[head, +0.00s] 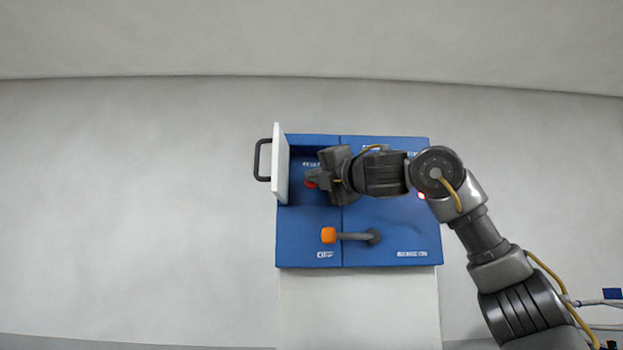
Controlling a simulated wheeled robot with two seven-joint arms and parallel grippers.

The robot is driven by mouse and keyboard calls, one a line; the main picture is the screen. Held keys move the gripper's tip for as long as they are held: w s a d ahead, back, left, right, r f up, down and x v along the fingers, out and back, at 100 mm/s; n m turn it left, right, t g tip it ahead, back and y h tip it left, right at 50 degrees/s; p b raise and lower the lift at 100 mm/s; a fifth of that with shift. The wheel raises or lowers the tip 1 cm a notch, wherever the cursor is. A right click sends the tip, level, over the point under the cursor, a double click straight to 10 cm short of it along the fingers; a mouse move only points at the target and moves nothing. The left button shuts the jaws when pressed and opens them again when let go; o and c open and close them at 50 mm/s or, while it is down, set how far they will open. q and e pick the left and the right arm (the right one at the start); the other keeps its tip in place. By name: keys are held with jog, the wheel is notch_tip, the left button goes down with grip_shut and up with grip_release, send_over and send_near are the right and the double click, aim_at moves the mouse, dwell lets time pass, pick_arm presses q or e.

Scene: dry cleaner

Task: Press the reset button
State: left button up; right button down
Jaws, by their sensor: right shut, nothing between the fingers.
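A red button (311,184) shows inside the recess, partly hidden by my right gripper (318,179). The gripper is shut and empty, with its tip at or very near the button; I cannot tell whether they touch. My right arm comes in from the lower right and covers much of the panel's upper right. My left gripper is not in view.
A lever (355,236) with an orange knob (328,235) sticks out low on the panel, just under my gripper. The open door's dark handle (261,160) juts left. A small red light (421,196) shows at the right. The wall around is bare.

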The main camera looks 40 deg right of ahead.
jog(key=shift+w+d+f, duration=0.1)
jog(key=shift+d, duration=0.05)
jog(key=shift+f+b, duration=0.45)
jog(key=shift+b, duration=0.1)
jog(key=s+a+b, duration=0.1)
jog(key=s, duration=0.1)
jog(key=s+a+b, duration=0.1)
jog(key=s+a, duration=0.1)
jog(key=shift+a+r, duration=0.1)
dwell(0.5)
dwell(0.7)
